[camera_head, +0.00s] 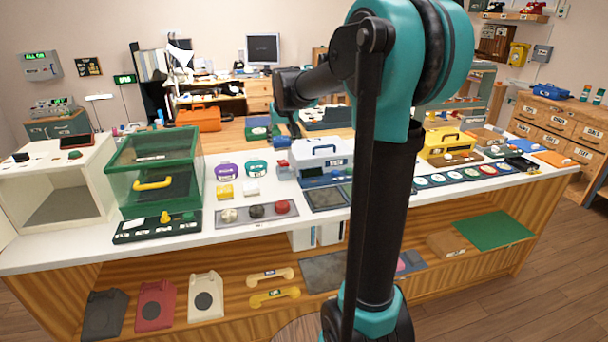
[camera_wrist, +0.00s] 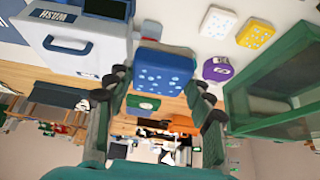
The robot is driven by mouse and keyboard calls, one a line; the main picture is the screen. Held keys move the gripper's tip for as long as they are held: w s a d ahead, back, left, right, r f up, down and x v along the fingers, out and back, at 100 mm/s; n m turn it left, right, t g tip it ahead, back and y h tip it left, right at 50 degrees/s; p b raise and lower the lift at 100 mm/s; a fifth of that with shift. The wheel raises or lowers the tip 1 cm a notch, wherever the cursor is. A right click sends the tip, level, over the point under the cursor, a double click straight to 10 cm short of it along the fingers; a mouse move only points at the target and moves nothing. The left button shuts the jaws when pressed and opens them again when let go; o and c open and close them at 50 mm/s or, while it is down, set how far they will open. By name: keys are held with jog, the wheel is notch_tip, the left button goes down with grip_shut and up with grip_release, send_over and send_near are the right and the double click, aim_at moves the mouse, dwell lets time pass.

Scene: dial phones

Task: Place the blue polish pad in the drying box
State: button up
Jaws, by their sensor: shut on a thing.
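The blue polish pad (camera_wrist: 160,70), with pale dots, is between the two fingers of my gripper (camera_wrist: 160,88) in the wrist view. The gripper is shut on it, above the counter. In the head view the blue pad (camera_head: 283,142) shows just left of the white case, and my gripper (camera_head: 292,134) is partly hidden. No label picks out the drying box. A white open-fronted box (camera_head: 97,160) stands at the far left, and a green see-through box (camera_head: 198,165) stands beside it, left of my gripper. The green box also shows at right in the wrist view (camera_wrist: 270,85).
A white case marked WASH (camera_head: 328,150) stands close to the pad. A yellow pad (camera_head: 225,191), a white pad (camera_head: 251,188) and purple and teal round items lie between the pad and green box. A tray (camera_head: 257,212) of knobs lies at the front edge.

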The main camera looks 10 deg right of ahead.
notch_tip(320, 180, down, 19)
jog(key=shift+r, duration=0.15)
dwell(0.5)
jog(key=o, duration=1.2)
jog(key=shift+c, duration=0.2)
